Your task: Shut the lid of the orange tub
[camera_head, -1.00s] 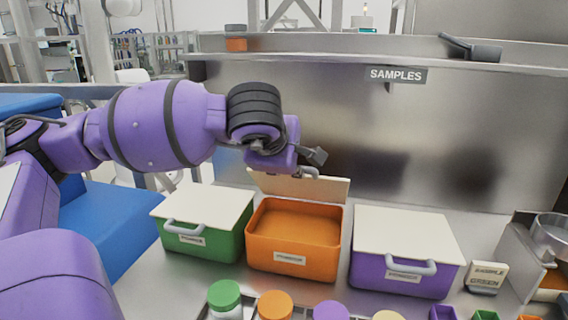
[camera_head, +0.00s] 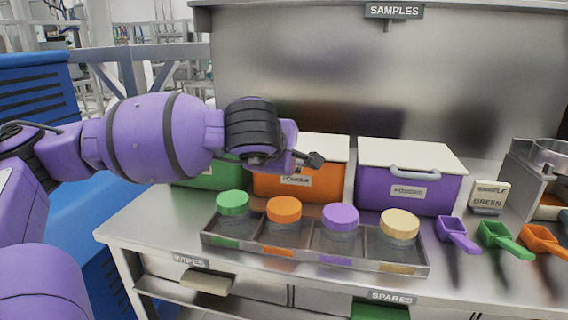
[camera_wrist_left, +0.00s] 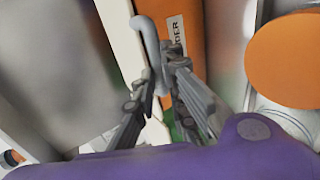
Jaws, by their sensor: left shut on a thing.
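The orange tub (camera_head: 268,185) stands at the back of the counter between the green and purple tubs. Its cream lid (camera_head: 325,148) lies flat over the top in the head view and looks closed; its left part is hidden by my arm. My left gripper (camera_head: 310,159) is at the front edge of this lid. In the left wrist view my left gripper (camera_wrist_left: 167,62) is shut on the lid's grey handle (camera_wrist_left: 151,38), with the tub's orange front (camera_wrist_left: 182,15) beside it. My right gripper is in neither view.
The green tub (camera_head: 205,172) and the purple tub (camera_head: 400,195), with its lid down, flank it. In front is a tray (camera_head: 315,262) of lidded jars. Scoops (camera_head: 505,240) lie to the right. A steel wall stands behind.

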